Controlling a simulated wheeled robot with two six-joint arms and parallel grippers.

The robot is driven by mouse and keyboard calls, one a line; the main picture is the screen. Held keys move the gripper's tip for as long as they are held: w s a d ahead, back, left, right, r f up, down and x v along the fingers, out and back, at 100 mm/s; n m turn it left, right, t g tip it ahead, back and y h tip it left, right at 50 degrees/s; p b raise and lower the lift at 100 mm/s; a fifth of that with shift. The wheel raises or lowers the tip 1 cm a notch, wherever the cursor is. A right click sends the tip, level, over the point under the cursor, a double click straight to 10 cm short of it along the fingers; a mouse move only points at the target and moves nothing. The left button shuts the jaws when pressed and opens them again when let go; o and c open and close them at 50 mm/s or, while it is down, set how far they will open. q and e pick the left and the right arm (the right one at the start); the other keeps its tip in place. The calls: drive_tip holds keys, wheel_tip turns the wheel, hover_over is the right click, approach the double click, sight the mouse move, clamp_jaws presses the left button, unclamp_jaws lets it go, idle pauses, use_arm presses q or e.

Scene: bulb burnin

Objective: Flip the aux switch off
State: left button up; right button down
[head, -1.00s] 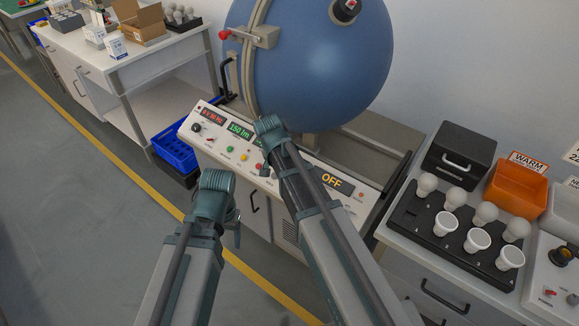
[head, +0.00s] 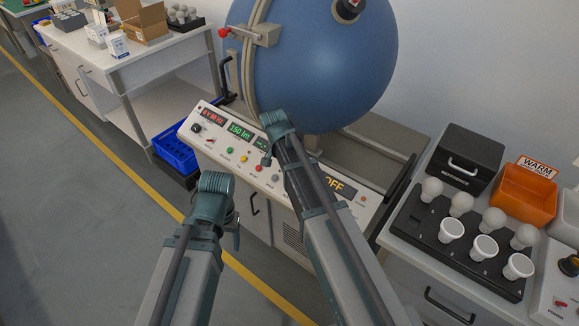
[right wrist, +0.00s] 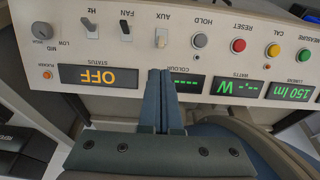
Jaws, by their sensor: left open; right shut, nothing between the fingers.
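The aux switch (right wrist: 161,38) is a small pale toggle on the white control panel (right wrist: 225,22), which looks upside down in the right wrist view. The word AUX is printed beside it. My right gripper (right wrist: 160,74) is shut and empty, its tips just short of the aux switch with a small gap showing in the picture. Whether they touch it I cannot tell. In the head view my right arm hides the switch. My left gripper (head: 236,238) is open and empty, low in front of the panel.
The fan switch (right wrist: 126,31) is close beside the aux switch, with the grey hold button (right wrist: 199,40) on its other side. The status display (right wrist: 97,76) reads OFF. A large blue sphere (head: 325,65) stands behind the panel. A bulb tray (head: 415,225) is at right.

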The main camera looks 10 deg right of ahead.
drive_tip(key=b+x, duration=0.7)
drive_tip(key=x, duration=0.1)
drive_tip(key=shift+f, duration=0.25)
drive_tip(key=shift+s+a+h+b, duration=0.1)
drive_tip(key=shift+h+b, duration=0.2)
drive_tip(key=shift+b, duration=0.15)
